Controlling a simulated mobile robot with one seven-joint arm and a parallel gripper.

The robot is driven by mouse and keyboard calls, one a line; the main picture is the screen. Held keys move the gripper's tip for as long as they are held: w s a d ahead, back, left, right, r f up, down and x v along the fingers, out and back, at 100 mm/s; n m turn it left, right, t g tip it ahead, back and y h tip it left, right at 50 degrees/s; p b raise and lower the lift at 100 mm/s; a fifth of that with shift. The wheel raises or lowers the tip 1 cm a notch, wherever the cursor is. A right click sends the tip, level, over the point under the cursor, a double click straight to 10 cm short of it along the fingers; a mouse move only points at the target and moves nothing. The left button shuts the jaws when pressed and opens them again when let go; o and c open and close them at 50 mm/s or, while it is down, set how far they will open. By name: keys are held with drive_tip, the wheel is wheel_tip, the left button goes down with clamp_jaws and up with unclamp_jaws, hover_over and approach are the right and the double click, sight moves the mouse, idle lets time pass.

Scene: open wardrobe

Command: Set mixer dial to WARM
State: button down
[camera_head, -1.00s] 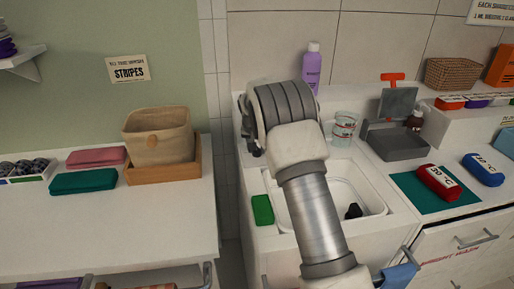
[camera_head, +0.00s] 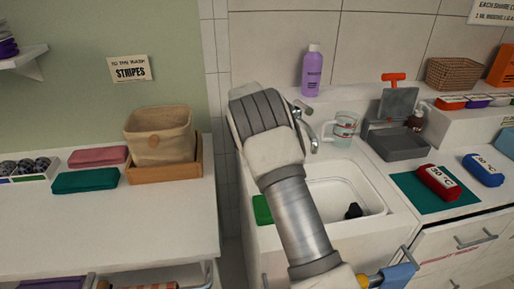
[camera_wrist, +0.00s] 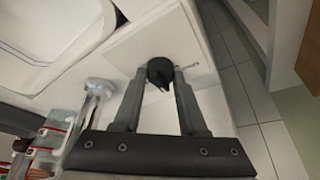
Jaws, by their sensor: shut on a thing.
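The mixer dial (camera_wrist: 161,71) is a small round black knob with a pointed tip. In the wrist view it sits on a white surface beside the sink, with small dark lettering close to its right. My gripper (camera_wrist: 159,78) is shut on the dial, one finger on each side. The lettering is too small to read, so I cannot tell which mark the dial points to. In the head view my arm hides the dial and the fingers.
The chrome faucet (camera_head: 314,134) stands right of my wrist, beside a glass measuring cup (camera_head: 343,129). The sink basin (camera_head: 372,187) holds a small dark thing. A purple bottle (camera_head: 312,70) stands behind. A green block (camera_head: 262,209) lies left of the basin.

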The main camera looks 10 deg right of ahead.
drive_tip(key=shift+c, duration=2.3)
unclamp_jaws()
drive_tip(key=p+v, duration=0.1)
drive_tip(key=v, duration=1.6)
drive_tip(key=shift+s+p, duration=0.2)
drive_tip(key=shift+p, duration=0.1)
drive_tip(key=shift+r, duration=0.1)
